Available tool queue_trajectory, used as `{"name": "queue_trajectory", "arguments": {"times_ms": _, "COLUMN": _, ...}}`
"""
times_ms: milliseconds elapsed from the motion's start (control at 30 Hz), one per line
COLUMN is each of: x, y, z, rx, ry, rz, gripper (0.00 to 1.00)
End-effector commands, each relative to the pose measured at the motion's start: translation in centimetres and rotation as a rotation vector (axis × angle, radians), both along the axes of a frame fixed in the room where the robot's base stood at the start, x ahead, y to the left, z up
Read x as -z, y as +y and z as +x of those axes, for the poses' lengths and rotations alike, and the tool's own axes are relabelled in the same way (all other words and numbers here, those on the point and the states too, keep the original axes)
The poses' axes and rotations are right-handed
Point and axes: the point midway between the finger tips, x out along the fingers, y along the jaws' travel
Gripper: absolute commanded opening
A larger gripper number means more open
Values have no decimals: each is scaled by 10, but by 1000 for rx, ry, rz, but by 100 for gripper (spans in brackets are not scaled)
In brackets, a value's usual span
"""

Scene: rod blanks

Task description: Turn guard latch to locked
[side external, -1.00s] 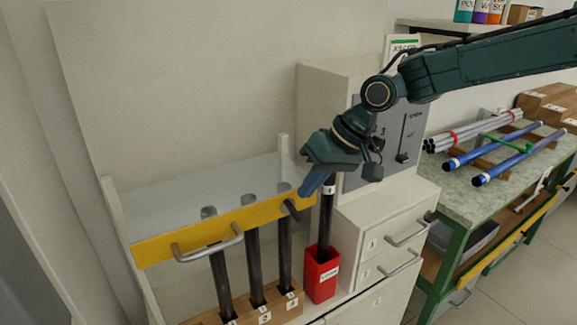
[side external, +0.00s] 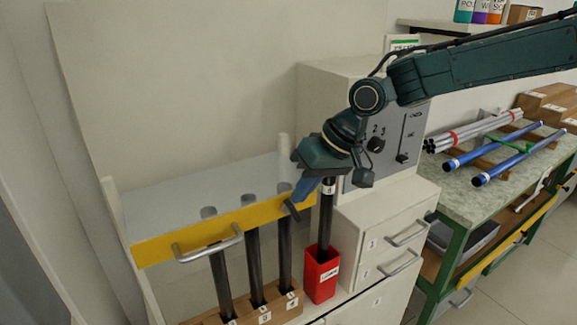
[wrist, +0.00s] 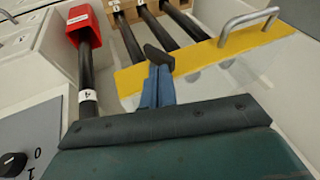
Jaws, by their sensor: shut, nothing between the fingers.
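The guard latch is a dark lever (side external: 291,210) at the right end of the yellow guard bar (side external: 205,236). It slants down to the right in the side view. In the wrist view the latch (wrist: 158,57) stands just beyond my fingertips. My gripper (side external: 297,199) has blue fingers, shut with nothing between them. They point down at the latch from its upper right, very close or touching; I cannot tell which. In the wrist view the shut fingers (wrist: 157,82) partly cover the latch's base. The clear guard panel (side external: 165,210) has the yellow bar along its front.
Three dark rods (side external: 253,265) stand in a wooden block (side external: 263,312) behind the bar. Another dark rod (side external: 326,215) leans in a red holder (side external: 321,275), close to my gripper. A silver handle (side external: 207,246) juts from the bar. A grey control panel (side external: 380,150) stands at right.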

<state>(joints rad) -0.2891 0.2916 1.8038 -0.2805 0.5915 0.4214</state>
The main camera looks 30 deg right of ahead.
Motion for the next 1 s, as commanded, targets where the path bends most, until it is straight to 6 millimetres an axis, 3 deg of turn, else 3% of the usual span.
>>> {"name": "queue_trajectory", "arguments": {"times_ms": 1000, "x": -2, "y": 6, "z": 0, "rx": -2, "ry": 1, "rz": -120, "gripper": 0}}
